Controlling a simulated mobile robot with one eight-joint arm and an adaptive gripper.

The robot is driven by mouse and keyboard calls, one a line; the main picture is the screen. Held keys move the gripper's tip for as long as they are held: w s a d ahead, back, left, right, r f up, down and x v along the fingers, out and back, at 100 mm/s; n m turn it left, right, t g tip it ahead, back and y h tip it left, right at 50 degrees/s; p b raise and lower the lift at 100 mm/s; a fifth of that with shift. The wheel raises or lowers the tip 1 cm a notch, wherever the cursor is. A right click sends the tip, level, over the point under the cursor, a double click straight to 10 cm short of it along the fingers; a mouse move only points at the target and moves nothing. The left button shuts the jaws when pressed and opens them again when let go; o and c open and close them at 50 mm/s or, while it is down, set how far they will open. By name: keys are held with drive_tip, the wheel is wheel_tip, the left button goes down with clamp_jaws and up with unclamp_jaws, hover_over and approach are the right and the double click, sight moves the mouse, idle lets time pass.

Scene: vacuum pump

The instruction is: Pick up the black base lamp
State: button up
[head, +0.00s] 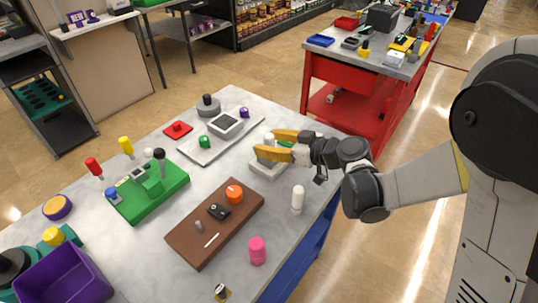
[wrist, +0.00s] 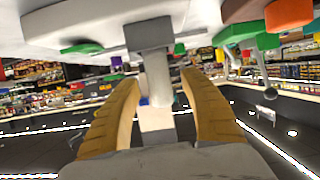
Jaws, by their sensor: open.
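My gripper (head: 266,142) is open over the right side of the grey table, its two yellow fingers apart. In the wrist view, which shows the table upside down at the top, the fingers (wrist: 160,80) stand on either side of a pale upright post (wrist: 157,72) with a dark grey block (wrist: 148,36) at its base. No contact with the post can be made out. In the head view a pale block (head: 268,167) lies under the fingers, and they partly hide what stands on it. I cannot tell for sure which thing is the black base lamp.
A white cylinder (head: 298,198) and a pink one (head: 257,250) stand near the right table edge. A brown board (head: 185,240), a green tray (head: 172,198) and a white tray (head: 188,152) hold small parts. A purple bin (head: 62,277) is at the front left.

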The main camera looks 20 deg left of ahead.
drive_tip(key=shift+r, duration=0.1)
drive_tip(key=shift+c, duration=0.6)
clamp_jaws()
drive_tip(key=shift+r, duration=0.1)
